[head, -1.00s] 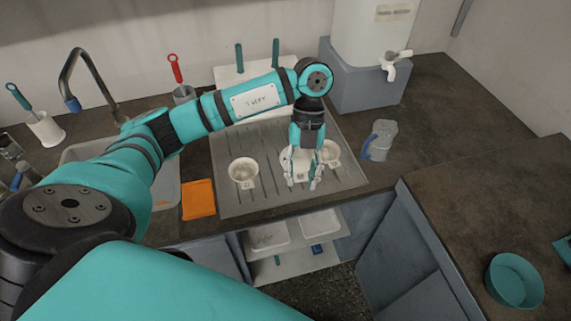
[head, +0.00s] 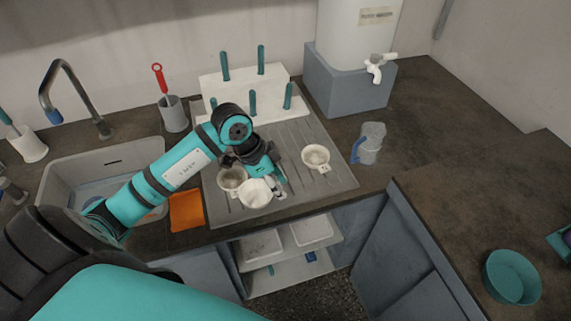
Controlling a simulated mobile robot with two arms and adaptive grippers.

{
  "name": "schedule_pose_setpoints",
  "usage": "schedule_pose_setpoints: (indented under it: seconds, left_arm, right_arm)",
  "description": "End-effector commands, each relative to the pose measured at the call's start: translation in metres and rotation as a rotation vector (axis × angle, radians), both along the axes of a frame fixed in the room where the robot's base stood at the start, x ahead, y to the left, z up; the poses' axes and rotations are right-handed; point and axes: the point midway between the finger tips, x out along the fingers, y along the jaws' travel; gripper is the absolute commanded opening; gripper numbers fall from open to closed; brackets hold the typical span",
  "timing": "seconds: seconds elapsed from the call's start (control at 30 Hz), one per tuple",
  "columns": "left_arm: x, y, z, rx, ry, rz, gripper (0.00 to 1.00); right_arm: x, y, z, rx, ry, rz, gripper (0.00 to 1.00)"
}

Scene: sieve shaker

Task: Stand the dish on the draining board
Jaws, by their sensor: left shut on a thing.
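My left gripper (head: 277,186) is shut on the right rim of a small white dish (head: 254,194) over the front left part of the grey ribbed draining board (head: 330,190). The held dish looks tilted, its open side facing up toward me. I cannot tell whether it touches the board. A second white dish (head: 231,180) sits just behind and left of it, partly hidden by my arm and the held dish. A third white dish (head: 316,156) stands on the board to the right. My right gripper is out of view.
A white stepped rack (head: 216,88) with upright teal pegs stands behind. The sink (head: 60,180) and an orange cloth (head: 186,211) are to the left. A clear jug (head: 370,143) and a water tank on a grey block (head: 345,85) are to the right. The board's right side is mostly free.

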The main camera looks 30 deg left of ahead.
Motion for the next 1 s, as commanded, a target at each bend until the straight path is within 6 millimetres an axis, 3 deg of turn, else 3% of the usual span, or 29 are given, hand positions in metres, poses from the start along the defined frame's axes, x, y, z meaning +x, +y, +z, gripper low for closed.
schedule_pose_setpoints:
  seconds: [0.03,0.2,0.4,0.7,0.83,1.0]
  left_arm:
    - [0.016,0.003,0.003,-0.003,-0.002,0.003,0.00]
    - [0.058,0.013,-0.002,-0.003,-0.001,0.002,0.00]
    - [0.098,0.023,-0.007,-0.003,0.001,-0.002,0.00]
    - [0.121,0.029,-0.010,-0.003,0.001,-0.003,0.00]
    - [0.118,0.028,-0.033,-0.003,0.006,-0.004,0.00]
    - [0.119,0.029,-0.046,0.000,0.001,-0.005,0.00]
  right_arm:
    - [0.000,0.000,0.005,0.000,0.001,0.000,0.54]
    - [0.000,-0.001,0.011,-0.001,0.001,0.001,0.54]
    - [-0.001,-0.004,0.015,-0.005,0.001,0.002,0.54]
    - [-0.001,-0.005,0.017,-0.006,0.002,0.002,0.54]
    - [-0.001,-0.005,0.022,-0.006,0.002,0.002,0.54]
    - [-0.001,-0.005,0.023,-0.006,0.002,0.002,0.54]
